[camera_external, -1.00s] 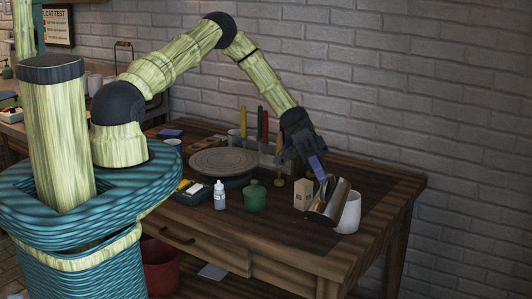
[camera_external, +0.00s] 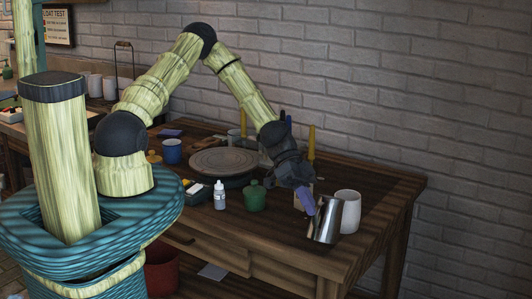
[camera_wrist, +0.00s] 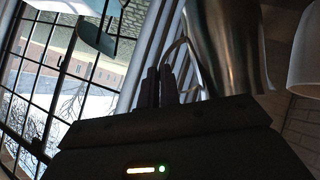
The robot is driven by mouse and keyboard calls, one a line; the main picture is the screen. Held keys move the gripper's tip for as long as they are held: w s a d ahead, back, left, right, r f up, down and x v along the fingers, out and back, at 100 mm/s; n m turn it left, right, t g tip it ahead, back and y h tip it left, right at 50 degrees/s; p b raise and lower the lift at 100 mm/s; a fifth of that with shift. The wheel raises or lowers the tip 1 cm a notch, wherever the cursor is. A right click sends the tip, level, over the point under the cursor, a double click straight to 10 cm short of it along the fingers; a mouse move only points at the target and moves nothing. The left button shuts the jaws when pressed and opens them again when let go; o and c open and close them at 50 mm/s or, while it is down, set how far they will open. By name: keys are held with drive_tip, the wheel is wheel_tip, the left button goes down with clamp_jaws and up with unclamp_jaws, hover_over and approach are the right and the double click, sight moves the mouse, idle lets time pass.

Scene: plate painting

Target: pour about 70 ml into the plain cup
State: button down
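A shiny metal pitcher (camera_external: 325,222) is held near the right front of the table, leaning slightly. My gripper (camera_external: 305,195) is at its upper left, with a purple piece between the wrist and the pitcher. In the wrist view my dark fingers (camera_wrist: 162,88) close on the pitcher's thin handle, beside its metal body (camera_wrist: 228,45). A plain white cup (camera_external: 349,208) stands upright just behind and right of the pitcher, which hides part of its left side. The white cup also shows at the right edge of the wrist view (camera_wrist: 307,60). No liquid is visible; both insides are hidden.
A grey round wheel (camera_external: 222,161), a green lidded jar (camera_external: 255,197), a white bottle (camera_external: 219,196) and a blue mug (camera_external: 172,152) stand left on the table (camera_external: 385,190). A small tan box is partly hidden behind my gripper. The table's right end is clear.

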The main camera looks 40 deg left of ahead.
drive_tip(key=s+f+m+t+b, duration=0.2)
drive_tip(key=s+f+t+b, duration=0.2)
drive_tip(key=b, duration=0.3)
drive_tip(key=shift+f+b, duration=0.3)
drive_tip(key=shift+b, duration=0.1)
drive_tip(key=shift+r, duration=0.1)
